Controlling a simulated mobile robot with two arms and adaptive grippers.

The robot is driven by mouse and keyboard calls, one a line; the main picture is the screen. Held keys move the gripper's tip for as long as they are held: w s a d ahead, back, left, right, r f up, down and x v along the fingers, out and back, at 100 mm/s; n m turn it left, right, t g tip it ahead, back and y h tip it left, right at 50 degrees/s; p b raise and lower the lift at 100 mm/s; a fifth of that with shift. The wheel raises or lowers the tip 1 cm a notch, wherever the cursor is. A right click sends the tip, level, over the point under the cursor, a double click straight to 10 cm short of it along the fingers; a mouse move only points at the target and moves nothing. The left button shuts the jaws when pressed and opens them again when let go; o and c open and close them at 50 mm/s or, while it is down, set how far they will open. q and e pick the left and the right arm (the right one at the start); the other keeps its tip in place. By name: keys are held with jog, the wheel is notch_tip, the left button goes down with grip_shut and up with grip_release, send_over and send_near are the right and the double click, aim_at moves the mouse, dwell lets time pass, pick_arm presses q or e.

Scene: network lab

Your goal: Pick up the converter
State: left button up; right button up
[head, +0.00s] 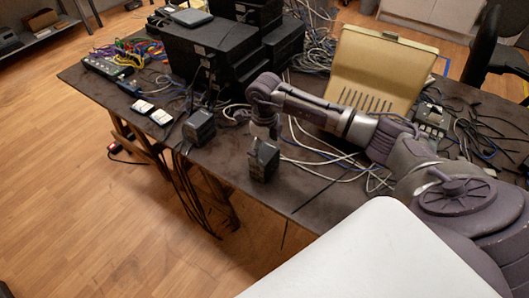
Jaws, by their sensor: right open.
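Two similar small dark boxes that could be the converter stand near the table's front edge. One dark box (263,161) is directly below my right gripper (264,138); the other dark box (199,127) is farther left, with cables beside it. The picture is too small to tell which one is the converter. My right arm reaches in from the right and bends down at the wrist, so the gripper points downward. The gripper is open; its fingertips are hard to make out against the box, and I cannot tell if they touch it. My left gripper is not in view.
The dark table (310,190) carries a stack of black devices (210,50), tangled pale cables (335,150) and a beige case (380,68) behind my arm. Two small white units (161,117) lie at left. A black chair (490,55) stands at far right.

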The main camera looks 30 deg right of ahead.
jog(key=shift+f, duration=1.1)
jog(key=c, duration=1)
jog(key=shift+w+r, duration=0.1)
jog(key=shift+r, duration=0.05)
